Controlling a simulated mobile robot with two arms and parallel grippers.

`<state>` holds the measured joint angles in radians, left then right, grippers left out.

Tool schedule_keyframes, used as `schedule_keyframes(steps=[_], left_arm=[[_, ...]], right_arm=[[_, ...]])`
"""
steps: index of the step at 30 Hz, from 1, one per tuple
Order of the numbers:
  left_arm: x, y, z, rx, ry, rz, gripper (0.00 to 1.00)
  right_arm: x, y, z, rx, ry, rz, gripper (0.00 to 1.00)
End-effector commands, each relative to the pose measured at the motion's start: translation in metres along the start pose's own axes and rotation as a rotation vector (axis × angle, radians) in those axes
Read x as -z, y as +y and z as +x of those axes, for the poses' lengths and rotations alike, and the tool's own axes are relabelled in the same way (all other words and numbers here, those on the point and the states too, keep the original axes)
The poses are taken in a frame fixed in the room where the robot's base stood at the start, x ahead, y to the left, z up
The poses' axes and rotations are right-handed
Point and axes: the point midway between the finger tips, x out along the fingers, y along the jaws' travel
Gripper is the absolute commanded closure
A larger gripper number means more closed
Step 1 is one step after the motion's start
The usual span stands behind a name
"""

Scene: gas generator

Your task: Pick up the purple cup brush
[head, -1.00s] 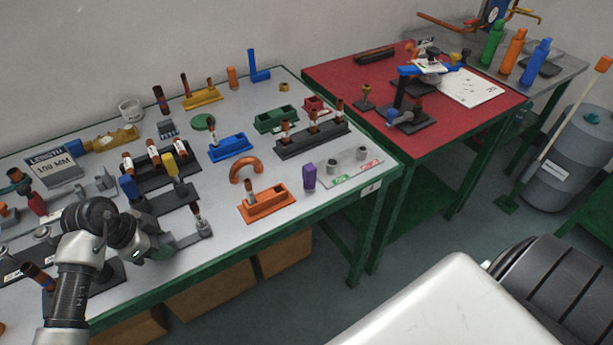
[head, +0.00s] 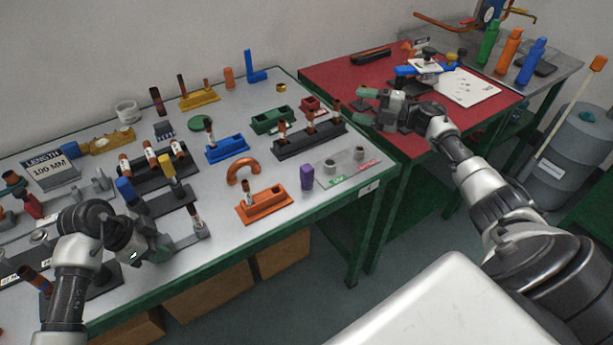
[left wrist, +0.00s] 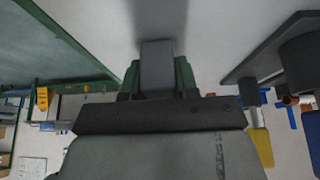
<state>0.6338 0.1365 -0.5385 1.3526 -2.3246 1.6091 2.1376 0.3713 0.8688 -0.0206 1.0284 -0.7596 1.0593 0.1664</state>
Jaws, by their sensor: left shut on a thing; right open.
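A small upright purple piece (head: 307,177), the only purple thing I see, stands on the grey table near its front right, beside an orange block. I cannot make out brush details on it. My left gripper (head: 172,244) is low over the table's front left, well to the left of the purple piece. It is shut on a grey block (left wrist: 158,68), seen between its green fingers in the left wrist view. My right gripper (head: 370,106) is open and empty near the left edge of the red table, above and to the right of the purple piece.
The orange block (head: 264,206) and an orange arch (head: 243,170) are left of the purple piece. A pale plate with grey cylinders (head: 347,167) is to its right. A black rack (head: 310,141) stands behind. The red table (head: 330,72) adjoins at the right.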

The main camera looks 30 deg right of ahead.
Motion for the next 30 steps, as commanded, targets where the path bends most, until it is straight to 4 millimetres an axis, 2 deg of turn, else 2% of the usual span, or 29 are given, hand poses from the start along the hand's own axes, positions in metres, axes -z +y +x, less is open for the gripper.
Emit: schedule_keyframes(steps=[1,3,6,9,12,18,21,26,30], left_arm=[[-0.001,0.000,0.000,0.000,-0.001,-0.001,1.00],[-0.001,0.000,0.000,0.000,-0.001,-0.001,1.00],[-0.001,0.000,0.001,-0.001,-0.001,-0.001,1.00],[-0.001,0.000,0.001,-0.001,-0.001,-0.001,1.00],[-0.001,0.000,0.001,-0.001,-0.001,-0.001,1.00],[-0.001,0.000,0.001,-0.001,-0.002,-0.001,1.00],[-0.001,0.000,0.001,-0.001,-0.002,-0.001,1.00],[-0.001,0.000,0.001,-0.001,-0.001,-0.001,1.00],[-0.001,0.000,0.001,-0.001,-0.001,-0.001,1.00]], right_arm=[[0.027,0.002,0.028,0.086,0.116,-0.058,0.40],[0.062,-0.004,0.056,0.229,0.265,-0.134,0.40],[0.106,-0.014,0.083,0.451,0.444,-0.251,0.40],[0.140,-0.025,0.095,0.690,0.576,-0.378,0.40],[0.162,-0.032,0.098,0.935,0.651,-0.510,0.40],[0.177,-0.029,0.092,1.327,0.648,-0.729,0.40],[0.179,-0.024,0.088,1.444,0.615,-0.797,0.40],[0.178,-0.026,0.085,1.529,0.582,-0.842,0.40],[0.174,-0.049,0.085,1.538,0.581,-0.843,0.40]])
